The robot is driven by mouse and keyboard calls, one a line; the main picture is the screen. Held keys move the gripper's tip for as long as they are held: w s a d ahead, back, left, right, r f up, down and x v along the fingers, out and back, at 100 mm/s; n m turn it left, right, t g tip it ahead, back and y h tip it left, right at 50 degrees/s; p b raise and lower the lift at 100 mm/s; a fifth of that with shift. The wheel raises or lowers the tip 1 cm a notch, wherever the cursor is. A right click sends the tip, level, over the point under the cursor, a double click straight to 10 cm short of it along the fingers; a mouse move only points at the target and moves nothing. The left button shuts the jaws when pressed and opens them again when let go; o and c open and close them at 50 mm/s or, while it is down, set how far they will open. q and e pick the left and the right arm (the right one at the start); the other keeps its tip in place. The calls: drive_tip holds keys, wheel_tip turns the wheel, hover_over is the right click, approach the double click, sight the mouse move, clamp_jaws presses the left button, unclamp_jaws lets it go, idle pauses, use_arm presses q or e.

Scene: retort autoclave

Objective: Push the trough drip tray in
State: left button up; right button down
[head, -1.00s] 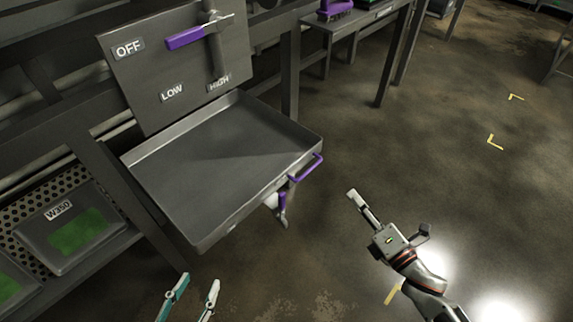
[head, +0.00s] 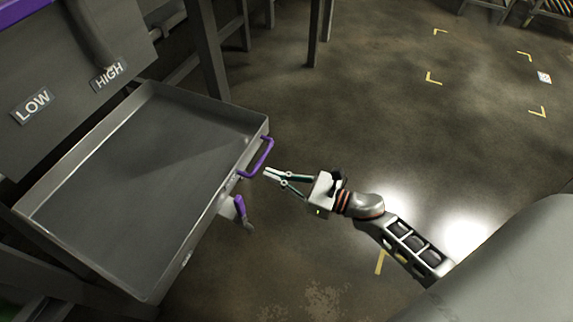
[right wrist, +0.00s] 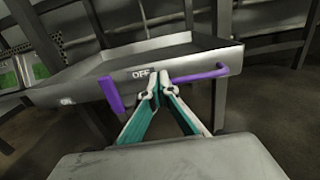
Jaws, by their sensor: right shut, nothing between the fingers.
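The trough drip tray (head: 120,165) is a shallow grey metal tray that sticks out below the grey switch panel. A purple bar handle (head: 258,158) is on its front face, toward the far end. My right gripper (head: 267,173) is shut and empty, just in front of that handle, with a small gap seeming to remain. In the right wrist view its closed fingertips (right wrist: 153,92) point at the tray's front wall (right wrist: 95,92), between a purple lever (right wrist: 110,94) and the handle (right wrist: 200,75). Whether they touch the wall is unclear. My left gripper is not in view.
A purple lever (head: 240,207) hangs at the tray's front, below the handle. The panel (head: 60,75) with LOW and HIGH labels stands behind the tray. Dark frame posts (head: 207,55) rise beyond it. The floor (head: 400,130) to the right is open.

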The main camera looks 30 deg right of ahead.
sight(238, 163)
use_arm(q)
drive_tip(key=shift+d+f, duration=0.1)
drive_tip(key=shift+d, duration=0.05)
use_arm(e)
drive_tip(key=x, duration=0.7)
drive_tip(key=shift+w+a, duration=0.15)
